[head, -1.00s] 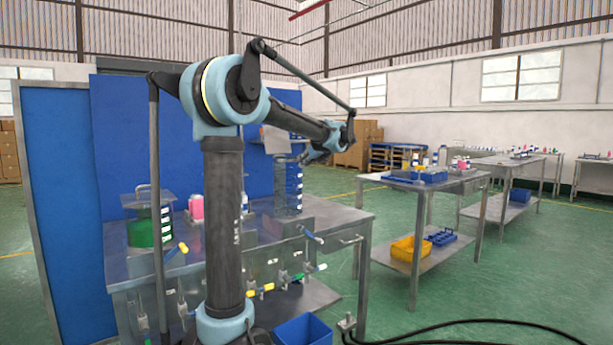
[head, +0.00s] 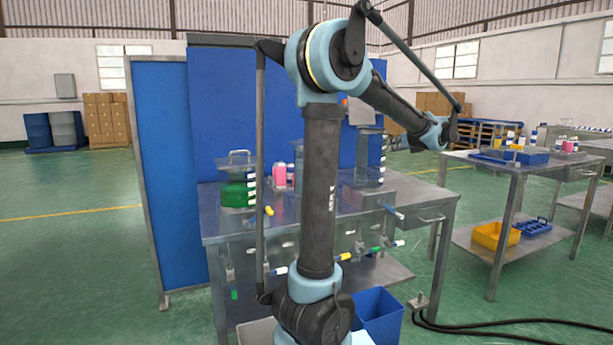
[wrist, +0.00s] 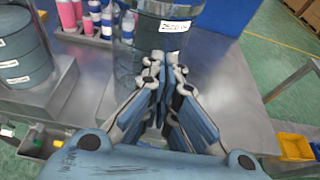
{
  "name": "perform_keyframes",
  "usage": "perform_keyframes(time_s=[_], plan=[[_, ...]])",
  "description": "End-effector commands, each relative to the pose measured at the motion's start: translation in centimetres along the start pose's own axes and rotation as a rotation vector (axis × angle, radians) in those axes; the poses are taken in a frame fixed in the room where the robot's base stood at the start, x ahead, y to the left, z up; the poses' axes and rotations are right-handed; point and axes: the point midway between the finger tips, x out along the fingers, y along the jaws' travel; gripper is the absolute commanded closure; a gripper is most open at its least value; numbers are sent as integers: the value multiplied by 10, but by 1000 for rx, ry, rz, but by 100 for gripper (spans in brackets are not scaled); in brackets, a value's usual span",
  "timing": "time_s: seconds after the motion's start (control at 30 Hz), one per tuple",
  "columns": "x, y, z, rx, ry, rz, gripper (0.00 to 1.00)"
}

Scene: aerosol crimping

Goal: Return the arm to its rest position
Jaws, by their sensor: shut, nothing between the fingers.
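My gripper shows in the wrist view (wrist: 163,72); its two fingers are together with nothing between them. Its fingertips appear in front of a grey cylindrical vessel with a white label (wrist: 160,30), above the steel bench; I cannot tell the gap. In the head view my arm stands in front of the steel bench (head: 425,195), bent at the top, with its forearm sloping down to the right. The fingers are too small or hidden to make out in the head view.
A green container (head: 238,193) and pink bottles (head: 279,177) stand on the bench, before a blue panel (head: 160,170). A blue bin (head: 378,315) is on the floor by the bench. A second table (head: 545,168) stands at right. Black cables (head: 480,328) cross the floor.

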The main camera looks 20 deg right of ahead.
Motion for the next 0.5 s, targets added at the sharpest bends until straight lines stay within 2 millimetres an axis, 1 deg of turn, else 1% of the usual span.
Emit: perform_keyframes(time_s=[0.07,0.13,0.17,0.23,0.27,0.3,0.37,0.4,0.47,0.5], plan=[[1,2,0,-4,2,3,100],[5,11,-1,-27,12,14,100],[8,18,-1,-44,19,23,100],[17,42,-4,-105,46,51,100],[21,55,-5,-140,60,68,100],[27,75,-8,-193,81,93,100],[36,107,-15,-283,114,136,100],[40,128,-20,-347,136,167,100],[45,160,-28,-442,166,213,100],[47,180,-34,-506,184,245,100]])
